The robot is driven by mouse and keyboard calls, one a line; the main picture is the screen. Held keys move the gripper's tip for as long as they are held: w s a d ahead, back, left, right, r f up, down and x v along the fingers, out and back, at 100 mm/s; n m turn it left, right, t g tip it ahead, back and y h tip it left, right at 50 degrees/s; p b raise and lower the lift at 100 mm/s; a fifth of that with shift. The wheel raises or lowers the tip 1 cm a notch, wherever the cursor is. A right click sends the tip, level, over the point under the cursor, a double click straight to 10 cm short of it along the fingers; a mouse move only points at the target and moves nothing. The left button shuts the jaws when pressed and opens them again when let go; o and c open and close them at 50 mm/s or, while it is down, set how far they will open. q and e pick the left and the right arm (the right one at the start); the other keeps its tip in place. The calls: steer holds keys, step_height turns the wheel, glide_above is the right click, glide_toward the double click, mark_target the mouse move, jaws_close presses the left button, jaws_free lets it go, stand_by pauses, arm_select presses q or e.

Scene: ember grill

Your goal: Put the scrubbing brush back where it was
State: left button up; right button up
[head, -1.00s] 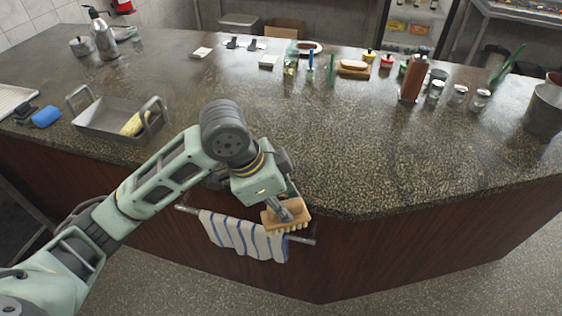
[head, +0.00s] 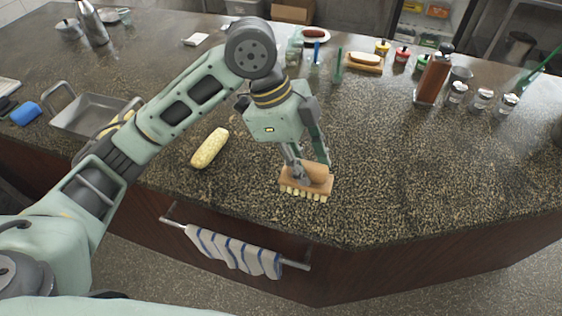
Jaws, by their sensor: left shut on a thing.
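The scrubbing brush (head: 318,176) has a wooden block and pale bristles that point down. My left gripper (head: 300,172) is shut on the wooden block from above. The brush is over the near part of the dark speckled counter (head: 400,190), close to its front edge. I cannot tell whether the bristles touch the counter. My right gripper is not in view.
A grey metal tray (head: 88,113) stands further left, partly behind my arm. A striped towel (head: 232,252) hangs on the front rail. A brown bottle (head: 433,78) and small jars stand right. The counter right of the brush is clear.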

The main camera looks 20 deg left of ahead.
arm_select(q)
steer(key=w+a+f+p, duration=0.1)
steer(key=w+a+f, duration=0.1)
steer(key=a+f, duration=0.1)
steer(key=w+a+f+p, duration=0.2)
steer(key=w+f, duration=0.1)
steer(key=f, duration=0.1)
steer(key=w+a+f+p, duration=0.1)
steer(key=w+a+f, duration=0.1)
steer(key=a+f, duration=0.1)
steer(key=shift+w+a+f, duration=0.15)
steer(key=shift+w+a, duration=0.15)
steer(key=shift+a, duration=0.05)
steer(key=shift+f, duration=0.4)
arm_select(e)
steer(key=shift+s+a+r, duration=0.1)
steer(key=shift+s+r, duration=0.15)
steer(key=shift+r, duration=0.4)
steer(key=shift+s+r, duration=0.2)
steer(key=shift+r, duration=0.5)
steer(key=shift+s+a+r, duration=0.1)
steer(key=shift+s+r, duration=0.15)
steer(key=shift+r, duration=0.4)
arm_select(q)
steer(key=o, duration=1.1)
